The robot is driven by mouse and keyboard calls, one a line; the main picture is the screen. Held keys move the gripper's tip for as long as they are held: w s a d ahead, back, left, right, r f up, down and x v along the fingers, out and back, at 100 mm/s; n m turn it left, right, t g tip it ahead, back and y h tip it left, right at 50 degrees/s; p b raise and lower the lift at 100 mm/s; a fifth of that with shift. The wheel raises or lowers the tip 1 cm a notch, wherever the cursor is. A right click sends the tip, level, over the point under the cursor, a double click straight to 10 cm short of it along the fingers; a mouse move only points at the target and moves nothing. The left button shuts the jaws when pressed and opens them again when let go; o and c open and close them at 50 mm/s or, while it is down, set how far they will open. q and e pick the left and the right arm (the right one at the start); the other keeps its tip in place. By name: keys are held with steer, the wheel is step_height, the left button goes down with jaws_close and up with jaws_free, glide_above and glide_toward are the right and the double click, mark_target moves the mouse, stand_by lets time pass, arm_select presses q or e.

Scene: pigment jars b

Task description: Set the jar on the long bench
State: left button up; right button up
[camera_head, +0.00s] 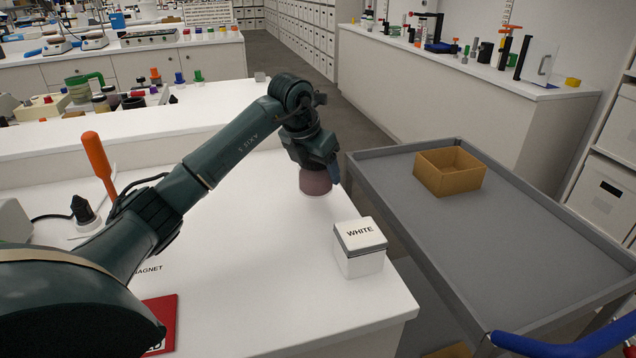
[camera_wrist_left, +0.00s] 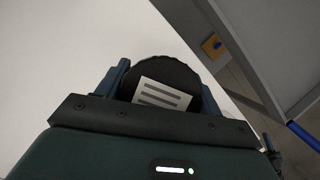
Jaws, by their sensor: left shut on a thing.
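A jar (camera_head: 315,183) with a dull mauve-pink body hangs upright in my left gripper (camera_head: 318,172) over the right part of the white bench top (camera_head: 240,240). I cannot tell whether its base touches the surface. In the left wrist view the jar's dark round lid (camera_wrist_left: 178,72) with a pale striped label (camera_wrist_left: 162,94) sits between the two blue-grey fingers of my left gripper (camera_wrist_left: 160,88), which are shut on it. A long white bench (camera_head: 470,85) with tools on it runs along the right wall. The right gripper is not in view.
A white box marked WHITE (camera_head: 360,262) stands near the bench's right edge, close to the jar. A grey cart (camera_head: 500,235) with a yellow-brown bin (camera_head: 450,182) stands to the right. An orange-handled tool (camera_head: 99,160) and a red item (camera_head: 160,318) are at left.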

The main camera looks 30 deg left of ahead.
mark_target(318, 182)
arm_select(q)
steer(key=shift+f, duration=1.85)
steer(key=o, duration=1.1)
steer(key=shift+f, duration=0.1)
steer(key=shift+c, duration=0.2)
steer(key=v, duration=1.2)
